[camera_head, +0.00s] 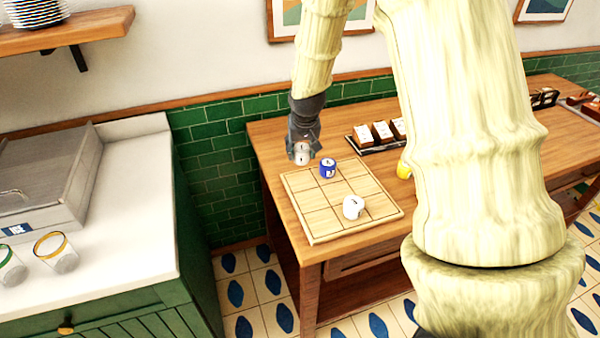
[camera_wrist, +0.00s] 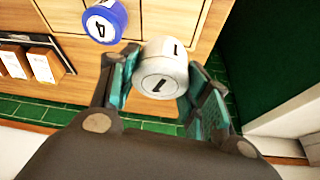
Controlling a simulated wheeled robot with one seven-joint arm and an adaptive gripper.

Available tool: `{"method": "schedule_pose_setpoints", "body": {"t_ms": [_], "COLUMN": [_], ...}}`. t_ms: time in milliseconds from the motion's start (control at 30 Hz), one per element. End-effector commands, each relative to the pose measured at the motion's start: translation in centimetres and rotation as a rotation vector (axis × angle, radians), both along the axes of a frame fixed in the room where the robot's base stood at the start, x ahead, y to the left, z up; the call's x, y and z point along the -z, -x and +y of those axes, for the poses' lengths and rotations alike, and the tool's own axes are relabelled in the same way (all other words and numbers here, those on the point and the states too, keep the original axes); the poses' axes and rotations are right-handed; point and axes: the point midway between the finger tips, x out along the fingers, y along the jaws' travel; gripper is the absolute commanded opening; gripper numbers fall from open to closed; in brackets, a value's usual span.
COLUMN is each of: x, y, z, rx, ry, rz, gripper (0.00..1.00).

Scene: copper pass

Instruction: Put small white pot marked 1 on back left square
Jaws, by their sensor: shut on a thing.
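In the head view the pot (camera_head: 302,155) hangs under my gripper (camera_head: 303,147), by the back left corner of the square-marked wooden board (camera_head: 322,228). I cannot tell whether the pot touches the board. The back left square is partly behind the pot.
A blue pot marked 4 (camera_head: 328,168) stands on the back middle of the board. A dark tray (camera_head: 364,146) with several white-topped blocks lies behind. A yellow item (camera_head: 403,169) is partly hidden by my arm.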

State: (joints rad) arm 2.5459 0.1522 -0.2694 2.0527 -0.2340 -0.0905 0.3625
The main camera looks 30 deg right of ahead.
Motion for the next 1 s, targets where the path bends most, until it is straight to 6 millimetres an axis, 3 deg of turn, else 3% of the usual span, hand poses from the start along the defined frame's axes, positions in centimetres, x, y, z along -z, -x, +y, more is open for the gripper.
{"method": "schedule_pose_setpoints", "body": {"t_ms": [200, 467, 800, 1000], "x": [2.6, 3.9, 7.1, 7.7], "y": [0.0, -0.1, -0.1, -0.2], "z": [0.1, 0.2, 0.3, 0.3], "rx": [-0.001, -0.004, -0.004, -0.004], "ry": [0.0, 0.001, 0.0, 0.0], "rz": [0.001, 0.0, 0.002, -0.001], "gripper": [0.2, 0.2, 0.2, 0.2]}}
